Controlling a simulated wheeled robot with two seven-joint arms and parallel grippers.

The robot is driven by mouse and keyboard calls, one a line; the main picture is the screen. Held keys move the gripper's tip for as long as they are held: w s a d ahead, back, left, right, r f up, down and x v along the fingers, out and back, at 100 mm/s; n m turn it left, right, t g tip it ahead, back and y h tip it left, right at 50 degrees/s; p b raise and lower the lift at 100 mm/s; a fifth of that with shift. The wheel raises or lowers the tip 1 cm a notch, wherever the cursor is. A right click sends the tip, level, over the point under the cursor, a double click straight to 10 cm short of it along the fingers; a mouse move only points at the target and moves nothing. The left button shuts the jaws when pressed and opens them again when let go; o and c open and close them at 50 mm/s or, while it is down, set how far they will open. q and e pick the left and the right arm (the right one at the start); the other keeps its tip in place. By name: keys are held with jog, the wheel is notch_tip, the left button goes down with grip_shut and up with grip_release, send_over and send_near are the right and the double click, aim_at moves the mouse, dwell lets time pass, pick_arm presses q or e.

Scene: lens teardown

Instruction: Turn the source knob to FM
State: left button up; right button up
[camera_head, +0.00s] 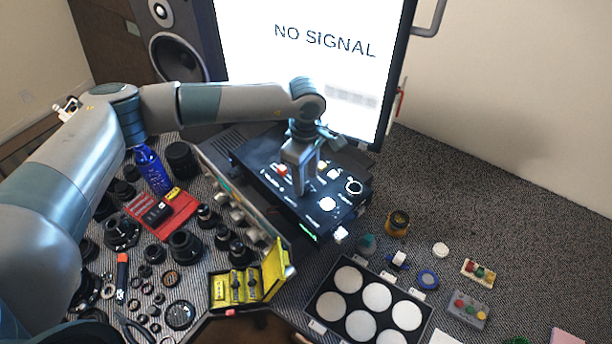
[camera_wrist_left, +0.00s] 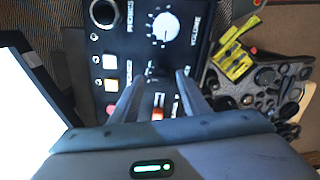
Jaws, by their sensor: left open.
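A black radio-like unit (camera_head: 272,183) with a lit control panel stands at the middle of the table; its panel (camera_wrist_left: 200,50) fills the middle of the left wrist view. My left gripper (camera_head: 304,190) points down at this panel, its fingers open. In the left wrist view, a small dark knob (camera_wrist_left: 152,71), seemingly the source knob, lies between the open fingertips (camera_wrist_left: 160,76). Its pointer and label are too small to read, and I cannot tell whether the fingers touch it. A white volume knob (camera_wrist_left: 164,27) is beyond it; it also shows in the head view (camera_head: 327,204). My right gripper is not in view.
A red switch (camera_wrist_left: 157,114) and pale square buttons (camera_wrist_left: 110,62) are close to the fingers. A grey unit with knobs (camera_head: 233,205) stands left of the black one. A monitor (camera_head: 300,50) stands behind. Lens parts crowd the left; a tray of white discs (camera_head: 320,300) lies in front.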

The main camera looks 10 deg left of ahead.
pick_arm(q)
jog(key=shift+f+p, duration=0.35)
jog(key=shift+f, duration=0.85)
jog(key=c, duration=1)
jog(key=n+b, duration=0.2)
jog(key=b, duration=0.2)
jog(key=n+b, duration=0.2)
jog(key=b, duration=0.2)
jog(key=n+b, duration=0.2)
jog(key=b, duration=0.2)
jog(key=shift+w+f+n+b, duration=0.2)
jog(key=shift+f+n+b, duration=0.05)
jog(key=shift+n+b, duration=0.15)
jog(key=shift+r+n+b, duration=0.25)
jog(key=shift+n+b, duration=0.45)
jog(key=shift+b, duration=0.1)
jog(key=o, duration=1)
